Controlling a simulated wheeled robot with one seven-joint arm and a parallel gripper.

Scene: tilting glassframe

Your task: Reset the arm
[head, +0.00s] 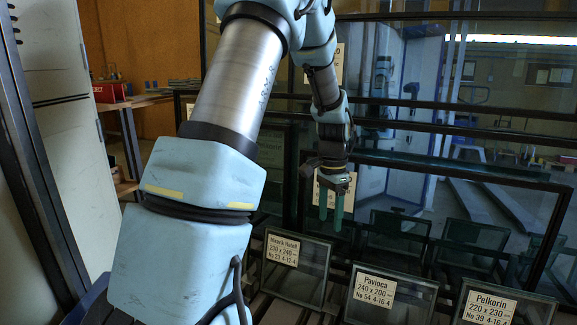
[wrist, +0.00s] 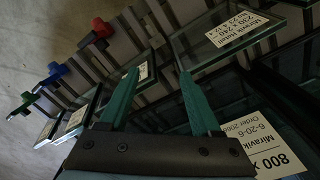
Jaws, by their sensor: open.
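My gripper (head: 331,207) hangs from my arm near the middle of the head view, with its two green fingers pointing down. In the wrist view its fingers (wrist: 155,85) stand apart with nothing between them. In the head view it is in front of a glass rack with dark frames, above and behind the row of small labelled glass panes. My blue and silver arm reaches from the lower left up and over to it. In the wrist view a glass pane with a white label (wrist: 228,27) lies beyond the right finger.
Small panes labelled Miravik (head: 297,272), Pavioca (head: 388,300) and Pelkorin (head: 505,306) stand tilted in a row in front. A large dark-framed glass pane (head: 470,205) is behind them. Red (wrist: 102,28), blue (wrist: 56,69) and green (wrist: 28,97) clamp-like parts line the rack's edge.

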